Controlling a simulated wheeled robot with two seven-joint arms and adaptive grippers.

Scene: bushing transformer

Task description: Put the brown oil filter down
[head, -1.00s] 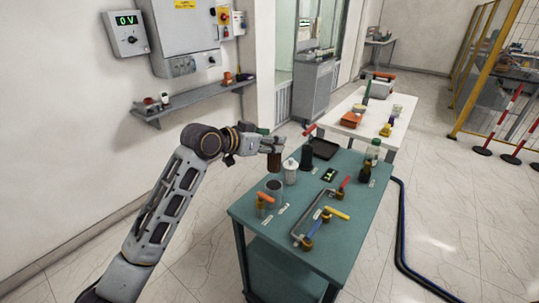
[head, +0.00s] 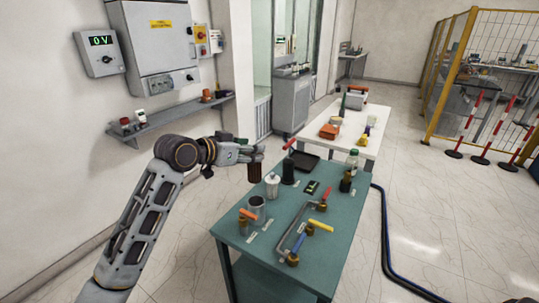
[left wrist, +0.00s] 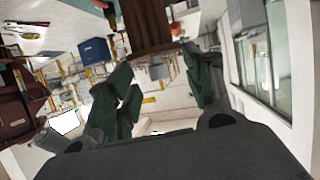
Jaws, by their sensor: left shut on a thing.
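The brown oil filter (head: 254,173) is a dark brown cylinder, upright in the head view. My left gripper (head: 254,156) is shut on its upper part. The filter shows at the far left edge of the green table (head: 231,233), behind a white canister (head: 272,185). I cannot tell whether its bottom is above the tabletop or just outside the edge. In the left wrist view the brown filter (left wrist: 148,22) is at the top, between the green-padded fingers of the left gripper (left wrist: 165,75), partly cut off by the frame. My right gripper is not in view.
A grey open can (head: 256,207), a black bottle-like item (head: 288,172), a dark tray (head: 306,163) and several valves and pipes stand on the green table. A white table (head: 365,140) is behind. A wall shelf (head: 180,113) is to the left.

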